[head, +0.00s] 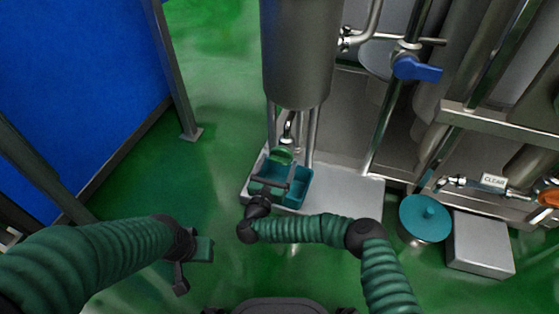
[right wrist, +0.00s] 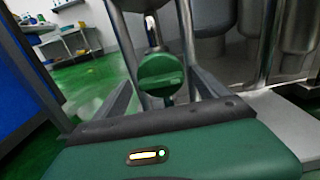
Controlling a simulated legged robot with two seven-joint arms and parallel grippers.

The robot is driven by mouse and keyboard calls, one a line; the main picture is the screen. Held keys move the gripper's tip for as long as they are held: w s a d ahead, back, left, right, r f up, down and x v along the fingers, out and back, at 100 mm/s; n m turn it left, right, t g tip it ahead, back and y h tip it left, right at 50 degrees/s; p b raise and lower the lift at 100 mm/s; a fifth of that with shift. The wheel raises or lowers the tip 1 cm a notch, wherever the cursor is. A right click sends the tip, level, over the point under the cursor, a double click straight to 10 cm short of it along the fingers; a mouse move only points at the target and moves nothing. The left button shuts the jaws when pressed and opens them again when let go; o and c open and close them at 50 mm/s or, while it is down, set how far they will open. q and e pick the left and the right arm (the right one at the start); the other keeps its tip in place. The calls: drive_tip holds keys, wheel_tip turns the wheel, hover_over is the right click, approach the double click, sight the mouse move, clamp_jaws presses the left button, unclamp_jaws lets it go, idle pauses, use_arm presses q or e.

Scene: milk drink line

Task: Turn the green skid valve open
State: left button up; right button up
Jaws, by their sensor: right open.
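The green skid valve (head: 282,155) has a rounded green handle on a steel pipe under the tall tank, above the pale skid base. In the right wrist view the handle (right wrist: 160,72) shows ahead, between the lines of my two fingers. My right gripper (head: 274,176) is open and empty, just in front of the valve, its fingers on either side of the handle's line. I cannot tell whether they touch it. My left gripper (head: 190,268) hangs low at the left, over the green floor, away from the valve; its jaw opening is not clear.
A steel tank (head: 296,55) stands above the valve on thin legs. A blue-handled valve (head: 415,68) is on the pipes at the upper right. A teal-lidded pot (head: 425,215) and a metal box (head: 480,243) stand at the right. Green floor is clear at the left.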

drive_tip(key=c, duration=1.4)
drive_tip(key=n+p, duration=0.3)
drive_tip(key=n, duration=0.3)
drive_tip(key=n+p, duration=0.4)
drive_tip(key=n, duration=0.2)
drive_tip(key=n+p, duration=0.3)
drive_tip(key=n, duration=0.3)
drive_tip(key=shift+a+f+p, duration=0.3)
drive_tip(key=shift+a+p, duration=0.05)
drive_tip(key=shift+a, duration=0.05)
drive_tip(key=o, duration=1.2)
drive_tip(key=shift+f, duration=0.1)
drive_tip(key=shift+o, duration=1)
